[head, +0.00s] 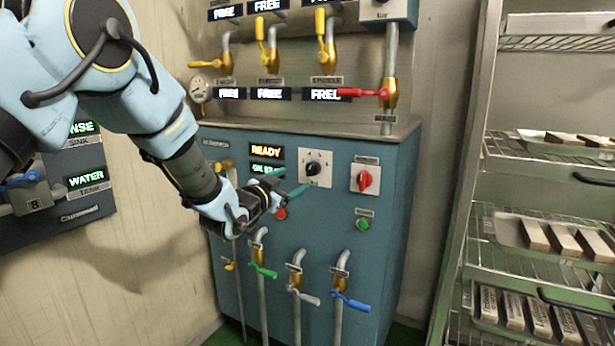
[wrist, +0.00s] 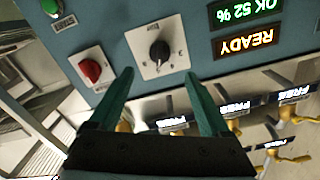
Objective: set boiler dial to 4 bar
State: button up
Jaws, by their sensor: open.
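The boiler dial is a black knob (head: 313,168) on a white plate with small marks, on the blue-green cabinet front. It also shows in the wrist view (wrist: 159,51), upside down; I cannot read its setting. My gripper (head: 287,182) is open, its two teal fingers apart and empty. In the head view it is just left of and slightly below the dial. In the wrist view the gripper (wrist: 158,74) has its fingertips on either side of the dial's lower part; I cannot tell whether they touch anything.
A red rotary switch (head: 366,179) is right of the dial, with a green button (head: 363,224) below. Lit displays (wrist: 246,43) read READY and OK 52 %. Several levered valves (head: 351,301) stick out below. A wire rack (head: 560,190) with trays stands at the right.

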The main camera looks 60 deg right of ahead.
aim_at(309, 171)
jog(key=d+p, duration=0.1)
jog(key=d, duration=0.8)
jog(key=shift+d, duration=0.3)
jog(key=shift+c, duration=0.2)
grip_shut()
jog(key=shift+n, duration=0.3)
jog(key=n+b, duration=0.1)
jog(key=n, duration=0.2)
jog(key=shift+f+n+b, duration=0.1)
jog(key=shift+n+b, duration=0.2)
jog(key=shift+b, duration=0.05)
jog(key=shift+n+b, duration=0.5)
jog(key=shift+n, duration=1.7)
